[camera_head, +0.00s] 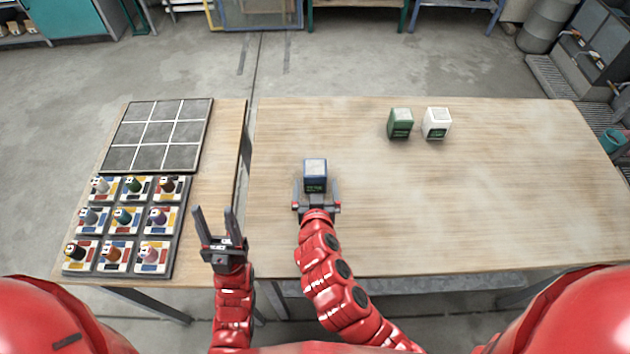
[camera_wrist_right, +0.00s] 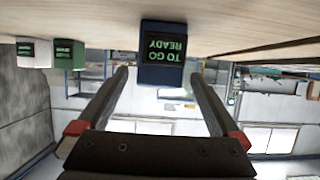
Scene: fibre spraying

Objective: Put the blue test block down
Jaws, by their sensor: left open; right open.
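The blue test block (camera_head: 315,176) stands upright on the right-hand wooden table, towards its left side. It also shows in the right wrist view (camera_wrist_right: 163,52), upside down, with a dark face reading "READY TO GO". My right gripper (camera_head: 316,192) is open, with its fingers low on either side of the block. In the right wrist view there are gaps between the block and both fingers.
A green block (camera_head: 400,124) and a white block (camera_head: 436,123) stand further back right on the wooden table (camera_head: 500,200). On the left table are a grey gridded panel (camera_head: 158,133) and a tray with several small spools. The table's middle is clear.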

